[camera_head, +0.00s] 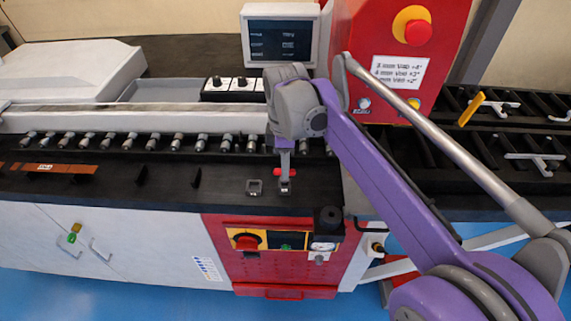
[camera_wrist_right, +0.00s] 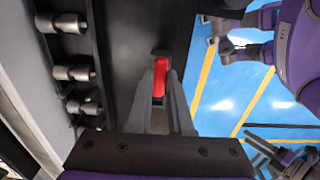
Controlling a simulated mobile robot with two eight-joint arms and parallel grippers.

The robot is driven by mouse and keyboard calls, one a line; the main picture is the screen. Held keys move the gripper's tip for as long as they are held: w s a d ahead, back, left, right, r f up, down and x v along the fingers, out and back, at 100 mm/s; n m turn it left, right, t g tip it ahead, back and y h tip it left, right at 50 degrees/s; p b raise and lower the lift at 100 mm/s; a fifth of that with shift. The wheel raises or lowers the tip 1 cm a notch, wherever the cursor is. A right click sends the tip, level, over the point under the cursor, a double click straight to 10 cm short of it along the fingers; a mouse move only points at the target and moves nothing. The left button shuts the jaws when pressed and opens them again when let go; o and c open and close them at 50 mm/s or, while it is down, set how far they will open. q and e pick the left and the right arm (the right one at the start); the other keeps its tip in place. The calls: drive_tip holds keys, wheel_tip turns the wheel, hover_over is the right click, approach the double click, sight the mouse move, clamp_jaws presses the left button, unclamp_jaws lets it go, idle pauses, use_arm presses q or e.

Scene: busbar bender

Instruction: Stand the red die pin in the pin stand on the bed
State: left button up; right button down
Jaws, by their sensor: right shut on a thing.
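The red die pin (camera_head: 277,172) shows as a small red piece between the fingers of my right gripper (camera_head: 285,178). In the right wrist view the red pin (camera_wrist_right: 160,77) sits between the two grey fingertips (camera_wrist_right: 160,90), which are shut on it. Two small grey square sockets stand on the black bed, a left one (camera_head: 254,187) and a right one (camera_head: 285,187); they look like the pin stand. My right gripper points down over the right socket. The pin's lower end is hidden, so I cannot tell whether it is inside.
A row of grey rollers (camera_head: 150,141) runs behind the sockets. Black upright tabs (camera_head: 196,178) and a copper strip (camera_head: 55,168) are on the bed to the left. The red control housing (camera_head: 395,50) rises behind.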

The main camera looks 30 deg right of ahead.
drive_tip(key=shift+f, duration=0.55)
drive_tip(key=c, duration=0.7)
unclamp_jaws()
drive_tip(key=shift+b, duration=0.3)
drive_tip(key=shift+c, duration=0.2)
wheel_tip(320, 180, up, 11)
drive_tip(key=p, duration=0.1)
drive_tip(key=shift+f, duration=0.15)
drive_tip(key=s+a+f+m+t, duration=0.2)
drive_tip(key=s+f+m, duration=0.3)
drive_tip(key=f, duration=0.6)
drive_tip(key=s+a+f+m+t, duration=0.3)
drive_tip(key=s+a+f+m, duration=0.2)
drive_tip(key=s+f, duration=0.5)
drive_tip(key=shift+s+f+m, duration=0.25)
drive_tip(key=shift+f+m, duration=0.5)
drive_tip(key=shift+m, duration=0.05)
